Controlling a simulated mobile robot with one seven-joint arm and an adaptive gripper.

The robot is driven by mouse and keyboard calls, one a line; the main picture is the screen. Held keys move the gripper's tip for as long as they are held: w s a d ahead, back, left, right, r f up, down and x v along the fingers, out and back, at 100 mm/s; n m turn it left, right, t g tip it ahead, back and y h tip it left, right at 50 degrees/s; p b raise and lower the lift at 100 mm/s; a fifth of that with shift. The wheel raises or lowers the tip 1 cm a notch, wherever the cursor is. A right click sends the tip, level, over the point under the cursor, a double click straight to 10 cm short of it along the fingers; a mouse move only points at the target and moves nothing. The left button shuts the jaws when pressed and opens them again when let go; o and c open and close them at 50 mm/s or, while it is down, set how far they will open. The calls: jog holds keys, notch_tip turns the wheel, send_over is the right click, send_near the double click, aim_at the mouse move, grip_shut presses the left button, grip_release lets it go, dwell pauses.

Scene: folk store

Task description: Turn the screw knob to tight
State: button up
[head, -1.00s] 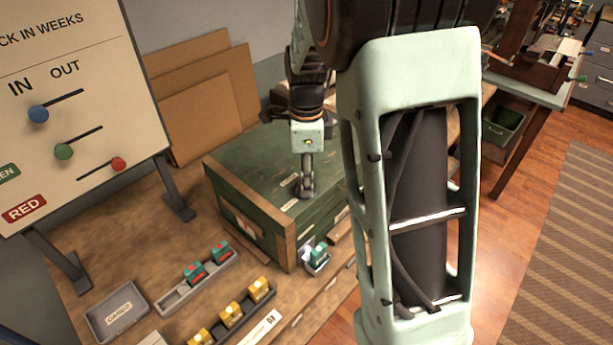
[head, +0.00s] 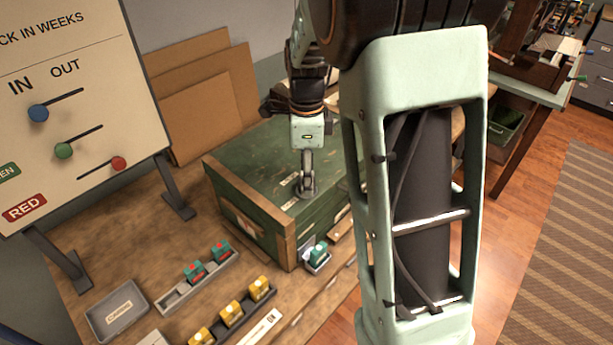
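My gripper (head: 308,184) points down at the top of a green wooden chest (head: 245,160) with tan edge strips. Its tip is at the chest lid, near the front right part, between small pale labels. A dark grey rounded shape shows at the fingertips. I cannot tell whether it is the screw knob or part of the fingers. The fingers are small and seen from one side, so whether they are open or shut on something is unclear. My own arm hides the right part of the chest.
The chest stands on a wooden workbench (head: 130,240). In front lie a grey tray (head: 90,315) and racks with teal blocks (head: 221,250) and yellow blocks (head: 231,314). A board with sliders (head: 85,105) stands at left. Cardboard sheets (head: 195,120) lean behind.

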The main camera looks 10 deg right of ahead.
notch_tip(320, 180, up, 11)
dwell(0.3)
dwell(0.4)
